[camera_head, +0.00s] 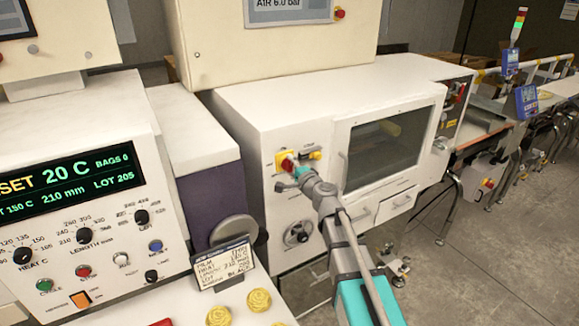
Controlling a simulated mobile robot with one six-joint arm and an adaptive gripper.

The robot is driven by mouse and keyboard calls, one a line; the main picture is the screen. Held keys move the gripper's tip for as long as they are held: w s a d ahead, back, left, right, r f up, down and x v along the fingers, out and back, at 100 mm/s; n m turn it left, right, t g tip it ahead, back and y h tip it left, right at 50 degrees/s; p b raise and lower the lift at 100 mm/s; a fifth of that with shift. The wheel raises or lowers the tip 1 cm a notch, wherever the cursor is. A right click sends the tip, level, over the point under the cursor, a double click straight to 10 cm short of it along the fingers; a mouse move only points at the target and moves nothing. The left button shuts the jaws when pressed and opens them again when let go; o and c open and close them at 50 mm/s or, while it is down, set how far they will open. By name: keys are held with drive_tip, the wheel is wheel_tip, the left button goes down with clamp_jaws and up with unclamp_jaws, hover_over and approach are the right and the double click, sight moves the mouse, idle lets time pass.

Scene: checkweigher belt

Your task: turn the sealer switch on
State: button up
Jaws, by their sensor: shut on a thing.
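A red rotary switch handle (288,164) on a yellow plate (281,157) sits on the front of the white machine cabinet (300,120). My gripper (294,168) reaches up to it from the lower right and is shut on the red handle. The fingers and the wrist hide part of the handle, so its exact angle is hard to tell. A second small yellow fitting (315,155) is just right of the switch.
A dark window door (388,148) is right of my gripper, and a round black knob (298,233) is below it. A small label stand (223,265) and several yellow round pieces (259,300) are at the front. A conveyor (485,120) runs at the far right.

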drive_tip(key=o, duration=1.1)
drive_tip(key=shift+o, duration=0.2)
drive_tip(key=shift+s, duration=0.15)
drive_tip(key=v, duration=1.2)
